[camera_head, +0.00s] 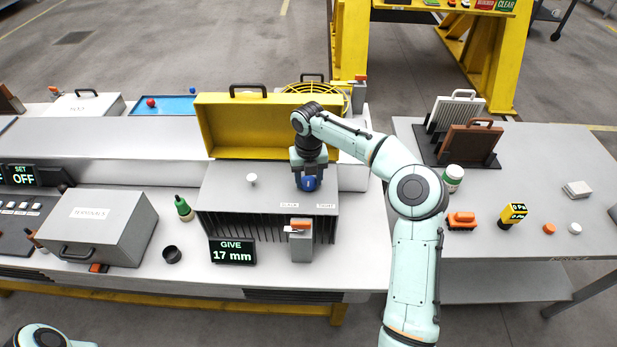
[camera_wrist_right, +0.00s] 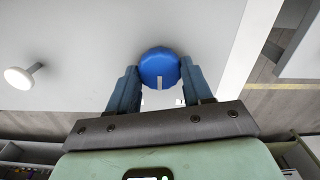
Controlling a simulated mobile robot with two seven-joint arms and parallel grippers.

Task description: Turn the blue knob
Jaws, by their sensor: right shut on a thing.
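The blue knob (camera_head: 309,184) sits on the top of a grey box (camera_head: 235,193) with a ribbed front, near its right end. My right gripper (camera_head: 308,172) comes down on the knob from above and is shut on it. In the right wrist view the blue knob (camera_wrist_right: 159,67) lies between the two fingers of the gripper (camera_wrist_right: 158,80), with a pale mark on its near side. Labels are printed on the box top by the knob, one seeming to read TIGHT. My left gripper is out of view; only a bit of an arm shows at the lower left.
A white knob (camera_head: 252,179) stands left on the box top. A yellow lid (camera_head: 225,125) stands open behind. A display (camera_head: 232,251) reads GIVE 17 mm, and a grey post with an orange top (camera_head: 301,240) stands in front. A green bottle (camera_head: 184,208) stands left.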

